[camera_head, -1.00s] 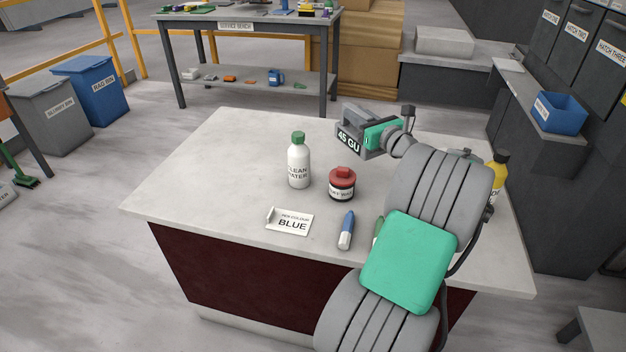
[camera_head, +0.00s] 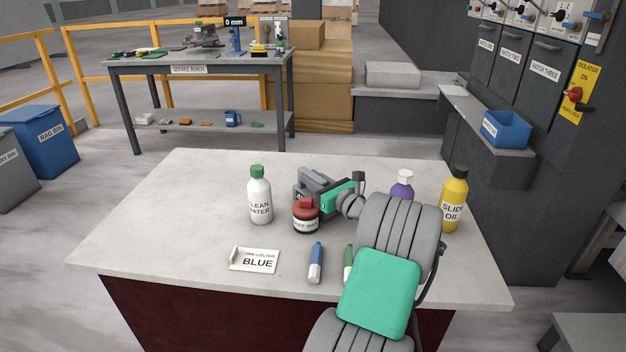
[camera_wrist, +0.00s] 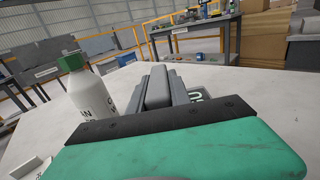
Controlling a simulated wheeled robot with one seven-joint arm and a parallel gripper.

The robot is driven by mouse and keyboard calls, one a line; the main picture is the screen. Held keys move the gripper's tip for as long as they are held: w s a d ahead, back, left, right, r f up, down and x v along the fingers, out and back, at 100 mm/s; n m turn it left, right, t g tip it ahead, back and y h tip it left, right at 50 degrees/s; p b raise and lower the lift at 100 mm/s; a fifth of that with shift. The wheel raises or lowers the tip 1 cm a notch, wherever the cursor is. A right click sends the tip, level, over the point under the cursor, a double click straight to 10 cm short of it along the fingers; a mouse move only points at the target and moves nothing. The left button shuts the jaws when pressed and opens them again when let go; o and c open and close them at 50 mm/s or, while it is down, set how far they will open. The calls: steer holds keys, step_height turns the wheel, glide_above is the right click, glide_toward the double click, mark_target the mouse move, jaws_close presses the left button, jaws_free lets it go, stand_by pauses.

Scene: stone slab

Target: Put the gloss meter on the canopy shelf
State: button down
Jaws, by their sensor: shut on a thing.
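The gloss meter (camera_head: 307,183) is a grey block-shaped device just behind the red-lidded wax jar (camera_head: 306,217) in the head view. My green gripper (camera_head: 338,198) is shut on it. Whether it clears the stone slab (camera_head: 180,215) cannot be told. In the wrist view the gloss meter (camera_wrist: 158,88) shows grey beyond my gripper's dark edge, with part of its display visible at its right. No shelf in view is labelled as the canopy shelf; I cannot tell which it is.
A clean water bottle (camera_head: 259,197), purple bottle (camera_head: 401,188) and slide oil bottle (camera_head: 454,200) stand on the slab. A BLUE card (camera_head: 254,260) and pens lie in front. A ledge (camera_head: 470,110) with a blue bin (camera_head: 506,129) runs below the hatches at right. The slab's left is clear.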

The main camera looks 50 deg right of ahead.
steer(key=c, duration=1.2)
jaws_free()
steer(key=shift+r, duration=0.1)
steer(key=s, duration=0.3)
steer(key=s+b, duration=0.1)
steer(key=s, duration=0.3)
steer(key=s+a, duration=0.1)
steer(key=s, duration=0.2)
steer(key=shift+s+a+f, duration=0.1)
steer(key=shift+s+f, duration=0.25)
steer(key=shift+s+a+r+b, duration=0.1)
steer(key=shift+s+a+b, duration=0.05)
steer(key=shift+s+b, duration=0.3)
steer(key=shift+o, duration=0.4)
steer(key=shift+r, duration=0.25)
steer(key=w, duration=0.4)
steer(key=w+d+p, duration=0.1)
steer(key=w, duration=0.3)
steer(key=w+p, duration=0.1)
steer(key=w, duration=0.2)
steer(key=shift+w+d+r, duration=0.2)
steer(key=shift+w+d, duration=0.05)
steer(key=shift+w, duration=0.15)
